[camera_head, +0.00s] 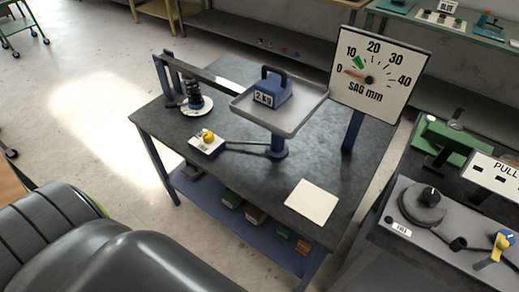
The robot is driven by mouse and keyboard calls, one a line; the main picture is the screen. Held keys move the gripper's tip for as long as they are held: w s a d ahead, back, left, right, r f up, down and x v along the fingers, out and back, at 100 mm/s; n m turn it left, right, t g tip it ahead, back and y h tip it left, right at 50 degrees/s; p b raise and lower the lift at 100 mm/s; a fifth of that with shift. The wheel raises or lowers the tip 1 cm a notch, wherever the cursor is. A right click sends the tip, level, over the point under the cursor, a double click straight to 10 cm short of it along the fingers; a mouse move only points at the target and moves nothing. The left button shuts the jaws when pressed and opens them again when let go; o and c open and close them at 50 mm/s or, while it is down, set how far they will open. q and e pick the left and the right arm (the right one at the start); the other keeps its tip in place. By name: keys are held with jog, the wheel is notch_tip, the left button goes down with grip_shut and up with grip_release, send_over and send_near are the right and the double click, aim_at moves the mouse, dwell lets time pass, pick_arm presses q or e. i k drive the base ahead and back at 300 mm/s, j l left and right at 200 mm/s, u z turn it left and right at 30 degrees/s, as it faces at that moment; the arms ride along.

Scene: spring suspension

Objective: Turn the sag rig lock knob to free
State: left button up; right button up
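The sag rig stands on the dark-topped table (265,165) in the middle of the view. Its lock knob (208,136) is yellow and sits on a small white-topped box (207,148) near the table's left front. The lettering on the box is too small and partly covered to read, so I cannot tell the knob's setting. A dark coil spring (194,97) stands on a pale round plate behind the knob, under a lever beam. A grey tray (301,112) holds a blue 2 kg weight (271,88). Neither of my grippers is in view.
A SAG mm dial board (377,101) stands at the table's back right; its orange pointer is near 0, with a green mark near 10. A blank pale card (312,201) lies at the front right. Another bench (440,235) with knobs stands at right.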

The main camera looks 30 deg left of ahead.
aim_at(209, 137)
jog(key=u, duration=1.45)
jog(key=j, duration=0.1)
jog(key=i+z, duration=0.05)
